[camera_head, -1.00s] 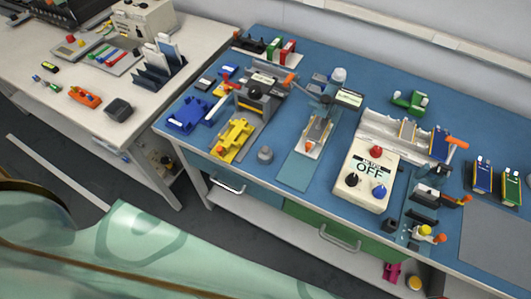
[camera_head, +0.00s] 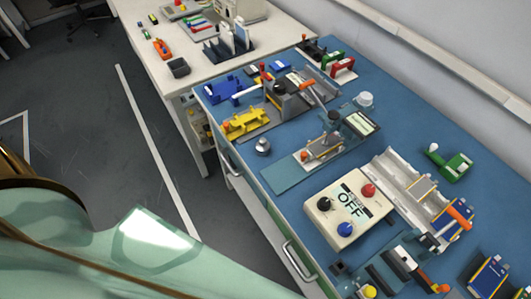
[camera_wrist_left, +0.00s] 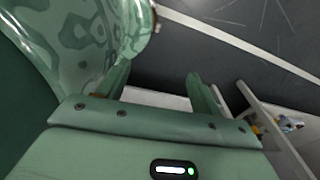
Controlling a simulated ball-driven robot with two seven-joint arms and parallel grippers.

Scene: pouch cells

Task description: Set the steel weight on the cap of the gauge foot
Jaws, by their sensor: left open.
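A small grey steel weight with a knob on top (camera_head: 263,147) stands upright on the blue bench mat, left of the gauge. The gauge (camera_head: 362,122) has a display and a grey-blue base plate. An orange-tipped part (camera_head: 304,155) and a pale plate lie under its arm. A dark round piece (camera_head: 333,117) on the gauge may be the foot's cap; I cannot tell for sure. My left gripper (camera_wrist_left: 160,88) is open and empty in the left wrist view, above the floor and beside furniture. It is outside the head view, as is my right gripper.
A white control box marked OFF (camera_head: 348,208) stands right of the gauge. A yellow fixture (camera_head: 245,122) and a dark press (camera_head: 290,100) stand behind the weight. Blue mat is bare around the weight. A drawer handle (camera_head: 299,262) sticks out at the bench front.

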